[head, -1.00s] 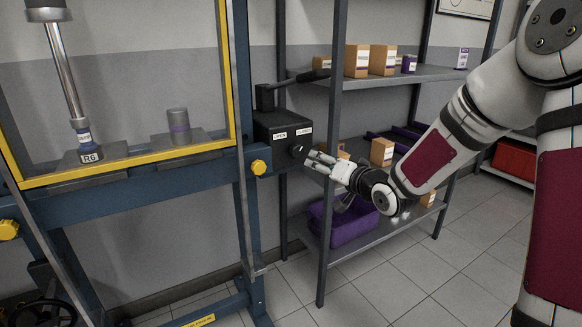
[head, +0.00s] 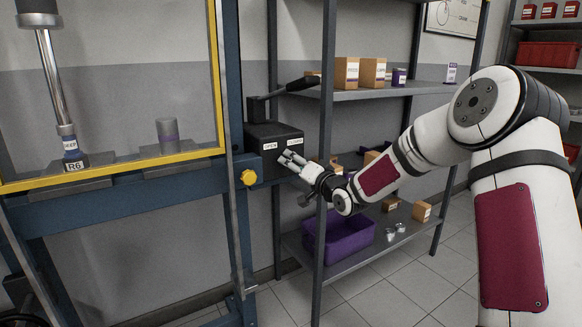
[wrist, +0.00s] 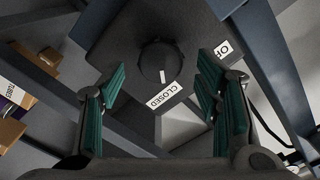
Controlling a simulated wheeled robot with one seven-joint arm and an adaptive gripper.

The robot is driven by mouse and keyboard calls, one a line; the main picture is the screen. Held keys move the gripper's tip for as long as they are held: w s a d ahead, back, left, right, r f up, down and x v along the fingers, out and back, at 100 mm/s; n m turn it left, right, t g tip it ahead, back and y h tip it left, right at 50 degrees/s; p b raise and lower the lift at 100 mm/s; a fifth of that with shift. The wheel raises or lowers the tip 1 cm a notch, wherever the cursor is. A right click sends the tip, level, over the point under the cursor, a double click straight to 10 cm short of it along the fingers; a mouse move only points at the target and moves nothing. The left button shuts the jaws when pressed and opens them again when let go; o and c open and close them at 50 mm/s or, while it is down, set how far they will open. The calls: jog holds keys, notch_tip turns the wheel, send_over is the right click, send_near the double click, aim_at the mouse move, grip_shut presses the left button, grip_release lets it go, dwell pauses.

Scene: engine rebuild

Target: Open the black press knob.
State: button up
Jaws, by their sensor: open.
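The black press knob (wrist: 158,62) is a round knob on the face of a dark box (head: 256,134). In the wrist view its white mark points toward the CLOSED label (wrist: 165,96). The OPEN label (head: 270,146) shows in the head view and is partly cut off by a finger in the wrist view. My gripper (head: 287,160) is open in front of the box, its fingers hiding the knob in the head view. In the wrist view my gripper (wrist: 160,82) has green-padded fingers on either side of the knob, apart from it. How far it is from the knob is hard to tell.
A blue press frame with a yellow-edged window (head: 120,167) stands left of the box. A yellow knob (head: 248,177) sits on the frame. A shelf post (head: 324,150) rises close by my wrist, with a purple bin (head: 342,236) below.

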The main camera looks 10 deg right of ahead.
jog(key=shift+x, duration=1.35)
jog(key=shift+s, duration=0.1)
jog(key=shift+c, duration=0.6)
jog(key=c, duration=1)
jog(key=shift+c, duration=0.2)
